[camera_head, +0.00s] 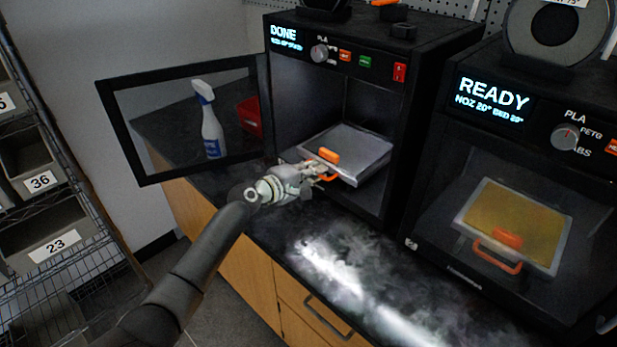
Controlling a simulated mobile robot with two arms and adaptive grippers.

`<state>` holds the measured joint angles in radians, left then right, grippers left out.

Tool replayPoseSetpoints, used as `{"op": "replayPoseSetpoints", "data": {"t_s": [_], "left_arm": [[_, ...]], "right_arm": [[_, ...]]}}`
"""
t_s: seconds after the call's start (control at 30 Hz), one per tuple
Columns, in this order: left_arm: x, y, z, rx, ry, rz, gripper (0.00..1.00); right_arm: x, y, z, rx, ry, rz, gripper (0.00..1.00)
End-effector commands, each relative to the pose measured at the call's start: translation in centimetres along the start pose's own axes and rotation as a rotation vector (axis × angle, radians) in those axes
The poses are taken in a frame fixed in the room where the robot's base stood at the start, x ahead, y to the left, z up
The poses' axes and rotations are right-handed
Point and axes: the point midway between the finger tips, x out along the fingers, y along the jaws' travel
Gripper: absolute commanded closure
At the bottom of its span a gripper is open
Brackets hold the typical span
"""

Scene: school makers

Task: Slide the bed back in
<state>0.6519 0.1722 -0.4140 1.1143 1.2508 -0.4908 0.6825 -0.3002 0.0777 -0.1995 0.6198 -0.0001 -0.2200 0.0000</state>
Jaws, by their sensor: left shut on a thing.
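The bed (352,148) is a flat grey plate with an orange handle (329,156) on its front edge. It sits in the left printer (393,110), whose screen reads DONE, with its front part sticking out of the opening. The printer's framed door (120,135) is swung open to the left. My left gripper (322,174) is at the bed's front edge, shut on the orange handle; the fingers partly hide the handle. My right gripper is not in view.
A second printer (520,150), marked READY, stands at right with a yellow-topped bed (512,220) inside. A spray bottle (211,125) and a red bin (250,117) show behind the open door. The black counter (330,235) in front is clear. Shelf bins (30,165) stand at left.

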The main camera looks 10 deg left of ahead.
Motion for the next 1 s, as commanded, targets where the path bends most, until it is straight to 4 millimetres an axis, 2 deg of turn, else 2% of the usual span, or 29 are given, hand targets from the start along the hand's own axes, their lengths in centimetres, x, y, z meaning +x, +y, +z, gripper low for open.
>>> {"op": "replayPoseSetpoints", "data": {"t_s": [0.27, 0.3, 0.43, 0.47, 0.8, 1.0], "left_arm": [[0.0, 0.0, 0.0, 0.000, 0.000, 0.000, 1.00], [0.0, 0.0, 0.0, 0.000, 0.000, 0.000, 0.89], [0.0, 0.0, 0.0, 0.000, 0.000, 0.000, 0.72], [0.0, 0.0, 0.0, 0.000, 0.000, 0.000, 0.70], [-0.2, 0.0, 0.0, 0.000, 0.000, 0.000, 0.70], [-1.6, -0.1, -0.1, 0.001, 0.000, -0.001, 0.70]], "right_arm": [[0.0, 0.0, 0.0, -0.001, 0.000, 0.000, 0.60], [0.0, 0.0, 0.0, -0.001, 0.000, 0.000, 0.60], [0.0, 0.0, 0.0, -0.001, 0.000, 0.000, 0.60], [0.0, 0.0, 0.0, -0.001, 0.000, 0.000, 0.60], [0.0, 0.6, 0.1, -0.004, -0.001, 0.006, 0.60], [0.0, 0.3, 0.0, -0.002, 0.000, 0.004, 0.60]]}}
